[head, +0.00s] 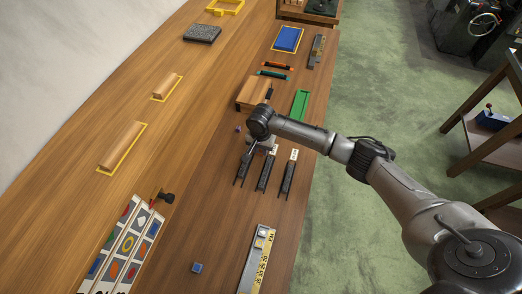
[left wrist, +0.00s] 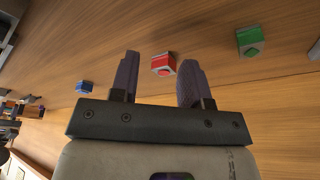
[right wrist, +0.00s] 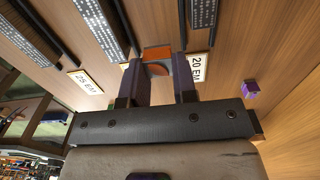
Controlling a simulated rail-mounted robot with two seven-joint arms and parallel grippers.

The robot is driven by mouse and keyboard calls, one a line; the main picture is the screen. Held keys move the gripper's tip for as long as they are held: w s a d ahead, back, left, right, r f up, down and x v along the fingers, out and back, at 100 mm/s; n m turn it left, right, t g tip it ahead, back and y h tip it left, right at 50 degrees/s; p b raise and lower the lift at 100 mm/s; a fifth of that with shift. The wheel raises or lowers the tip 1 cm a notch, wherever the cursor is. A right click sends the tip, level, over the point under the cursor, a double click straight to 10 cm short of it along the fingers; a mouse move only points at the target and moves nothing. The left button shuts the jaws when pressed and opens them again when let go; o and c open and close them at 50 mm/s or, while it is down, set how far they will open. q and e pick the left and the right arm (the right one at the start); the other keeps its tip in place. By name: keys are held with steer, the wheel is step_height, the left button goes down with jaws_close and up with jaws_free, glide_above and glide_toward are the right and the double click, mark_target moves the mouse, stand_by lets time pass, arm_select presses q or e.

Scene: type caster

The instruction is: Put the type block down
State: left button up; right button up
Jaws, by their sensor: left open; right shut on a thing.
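In the right wrist view my right gripper (right wrist: 158,80) is shut on an orange type block (right wrist: 157,52), which sits between the fingertips. Its tip is close to the "20 EM" label (right wrist: 196,68) and the dark slotted racks. I cannot see the left gripper in the head view.
A purple block (right wrist: 250,87) lies on the wood beside the labels. The left wrist view also shows a green block (left wrist: 250,42) and a blue block (left wrist: 84,87). A ruler-like bar (head: 258,262) and a colored chart (head: 125,243) lie nearer. The wood between them is mostly clear.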

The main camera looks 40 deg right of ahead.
steer(key=shift+f, duration=0.7)
steer(key=shift+f, duration=0.15)
steer(key=o, duration=0.7)
step_height(320, 180, up, 11)
steer(key=shift+f+p, duration=0.1)
steer(key=shift+p, duration=0.5)
steer(key=shift+r, duration=0.35)
steer(key=shift+o, duration=1.3)
steer(key=shift+r, duration=0.4)
